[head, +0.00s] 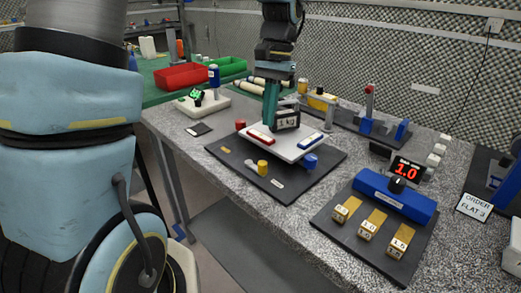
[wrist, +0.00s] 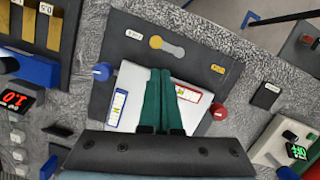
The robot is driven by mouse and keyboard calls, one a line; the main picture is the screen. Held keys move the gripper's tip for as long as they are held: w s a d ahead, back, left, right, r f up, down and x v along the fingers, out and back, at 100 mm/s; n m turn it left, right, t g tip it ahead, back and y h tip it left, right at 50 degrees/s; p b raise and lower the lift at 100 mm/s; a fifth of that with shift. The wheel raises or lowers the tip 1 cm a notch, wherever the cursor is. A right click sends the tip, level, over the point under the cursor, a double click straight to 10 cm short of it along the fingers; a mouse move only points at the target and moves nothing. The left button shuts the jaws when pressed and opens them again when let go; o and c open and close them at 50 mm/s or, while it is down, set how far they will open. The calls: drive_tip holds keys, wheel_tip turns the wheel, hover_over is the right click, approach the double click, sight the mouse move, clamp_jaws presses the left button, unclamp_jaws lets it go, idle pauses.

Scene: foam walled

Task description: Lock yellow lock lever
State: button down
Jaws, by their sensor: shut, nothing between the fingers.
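The yellow lock lever (head: 262,167) is a small yellow knob on the dark base plate (head: 287,190) at the near side of the white levelling plate (head: 282,147). In the wrist view the yellow lever (wrist: 156,42) sits at one end of a grey slotted piece (wrist: 173,49), with a small label beyond each end. My gripper (head: 268,120) has teal fingers, shut and empty, over the white plate. In the wrist view its fingertips (wrist: 160,72) point toward the lever and look apart from it.
A red knob (head: 240,125) and a blue knob (head: 311,160) flank the white plate, which carries red-framed and blue-framed vials. A blue block with a 1.0 display (head: 408,168) and brass weights (head: 367,228) stand to the right. A white device (head: 203,104) stands at the left.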

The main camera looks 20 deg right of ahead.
drive_tip(key=shift+d+r+m, duration=0.2)
drive_tip(key=shift+d+m, duration=0.1)
drive_tip(key=shift+d, duration=0.55)
drive_tip(key=p+x, duration=0.1)
drive_tip(key=x, duration=0.9)
drive_tip(key=shift+a, duration=0.15)
